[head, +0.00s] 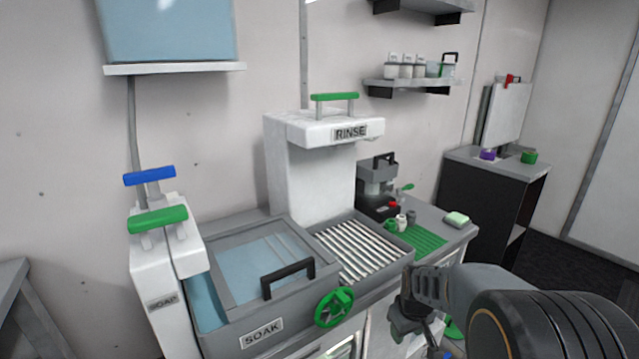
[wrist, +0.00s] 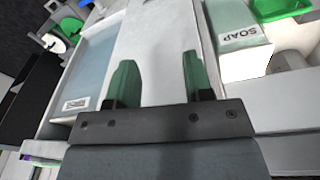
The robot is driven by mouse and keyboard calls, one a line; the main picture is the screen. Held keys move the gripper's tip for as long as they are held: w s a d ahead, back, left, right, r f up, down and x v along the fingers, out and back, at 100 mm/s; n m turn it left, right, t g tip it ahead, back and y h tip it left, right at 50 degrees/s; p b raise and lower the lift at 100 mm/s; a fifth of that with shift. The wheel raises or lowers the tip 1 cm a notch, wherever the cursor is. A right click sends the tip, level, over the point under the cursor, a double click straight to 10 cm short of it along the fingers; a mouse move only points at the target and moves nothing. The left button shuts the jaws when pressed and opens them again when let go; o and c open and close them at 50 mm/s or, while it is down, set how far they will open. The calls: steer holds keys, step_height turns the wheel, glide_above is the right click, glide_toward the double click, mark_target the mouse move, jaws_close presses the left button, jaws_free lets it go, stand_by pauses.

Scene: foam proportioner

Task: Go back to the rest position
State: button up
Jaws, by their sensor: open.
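My gripper (wrist: 158,75) shows in the wrist view with its two green fingers spread apart and nothing between them. In the head view my arm comes in from the lower right, and my gripper (head: 405,325) hangs low in front of the counter, to the right of the green valve wheel (head: 335,307). Its fingertips are hard to make out there. It appears apart from the wheel.
The soak basin (head: 262,334) with a black-handled lid stands left of the ribbed rinse rack (head: 358,252). The soap unit (head: 163,301) has blue and green levers. Small containers stand by a green mat (head: 422,240). A dark cabinet (head: 480,195) stands at right.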

steer(key=s+a+r+m+p, duration=0.1)
steer(key=s+r+p, duration=0.3)
steer(key=r, duration=0.4)
steer(key=s+a+r+m+t+p, duration=0.1)
steer(key=s+r+p, duration=0.3)
steer(key=r, duration=0.4)
steer(key=s+a+r+m+t+p, duration=0.1)
steer(key=s+r+p, duration=0.3)
steer(key=r, duration=0.5)
steer(key=shift+s+a+m+p, duration=0.3)
steer(key=shift+s+a+m, duration=0.2)
steer(key=shift+s+a, duration=0.55)
